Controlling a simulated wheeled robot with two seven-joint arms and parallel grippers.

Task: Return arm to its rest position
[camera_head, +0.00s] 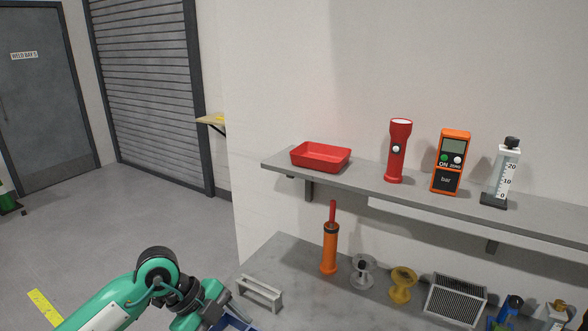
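My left arm (150,285), green with black joints, comes in from the lower left. It bends at a dark wrist near the front left edge of the grey bench. Its fingertips are not clearly visible, so I cannot tell whether the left gripper is open or holds anything. My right arm and gripper are not in view.
A wall shelf (380,185) holds a red tray (320,156), red flashlight (397,150), orange meter (451,162) and clear gauge (502,175). On the bench (310,290) stand an orange pump (329,250), a grey bracket (259,293), spools and a grille box (456,299).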

